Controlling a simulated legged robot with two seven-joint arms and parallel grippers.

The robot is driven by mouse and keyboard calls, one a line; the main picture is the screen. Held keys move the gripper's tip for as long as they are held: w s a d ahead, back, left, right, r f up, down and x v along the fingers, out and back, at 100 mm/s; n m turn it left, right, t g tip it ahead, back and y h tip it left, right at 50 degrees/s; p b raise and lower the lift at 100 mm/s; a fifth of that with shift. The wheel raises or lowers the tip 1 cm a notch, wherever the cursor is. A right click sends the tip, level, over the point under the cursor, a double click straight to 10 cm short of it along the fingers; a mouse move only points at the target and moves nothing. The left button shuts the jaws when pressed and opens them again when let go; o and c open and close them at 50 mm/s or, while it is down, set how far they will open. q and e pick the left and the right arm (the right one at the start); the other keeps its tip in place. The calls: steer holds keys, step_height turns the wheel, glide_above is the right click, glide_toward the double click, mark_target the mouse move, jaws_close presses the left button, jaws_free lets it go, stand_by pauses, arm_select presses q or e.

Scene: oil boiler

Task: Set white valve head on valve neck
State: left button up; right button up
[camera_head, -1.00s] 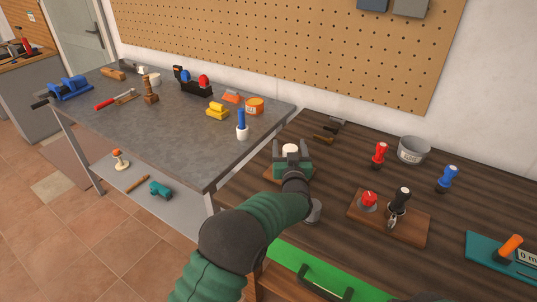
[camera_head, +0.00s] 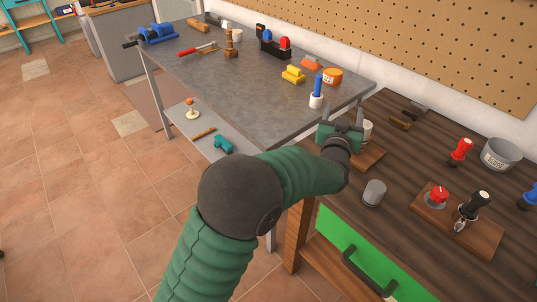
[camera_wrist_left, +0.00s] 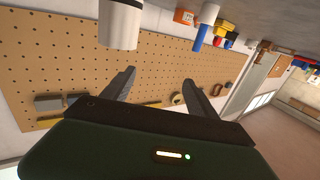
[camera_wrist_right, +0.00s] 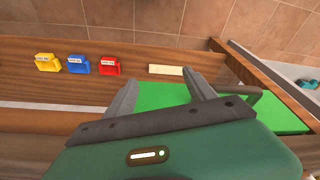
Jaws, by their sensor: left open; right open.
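The white valve head (camera_head: 368,131), a white cylinder, stands upright over a small wooden board (camera_head: 368,157) on the dark wooden bench. It also shows upside down in the left wrist view (camera_wrist_left: 120,25), with a dark band at its base. The valve neck is not clearly visible; I cannot tell how the head meets it. My left gripper (camera_head: 341,119) is open and empty, just left of the white head and apart from it. My right gripper (camera_wrist_right: 161,86) is open and empty above a green drawer front, outside the head view.
A grey cylinder (camera_head: 374,193) stands on the bench in front of the board. A second board (camera_head: 456,222) carries a red knob and a black-handled tool. A metal table (camera_head: 255,88) with several tools adjoins at the left. A green drawer front (camera_head: 355,255) lies below the bench edge.

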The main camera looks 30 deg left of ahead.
arm_select(q)
steer(key=s+a+f+h+b, duration=0.1)
steer(key=s+a+f+b, duration=0.1)
steer(key=s+a, duration=0.5)
steer(key=s+a+f+m+h+b, duration=0.1)
steer(key=s+a+f+b, duration=0.2)
steer(key=s+a, duration=0.4)
steer(key=s, duration=0.3)
steer(key=shift+a, duration=0.3)
arm_select(e)
steer(key=s+x, duration=0.1)
steer(key=x, duration=0.5)
steer(key=shift+s+f, duration=0.2)
steer(key=shift+f, duration=0.1)
arm_select(q)
steer(key=shift+w, duration=0.1)
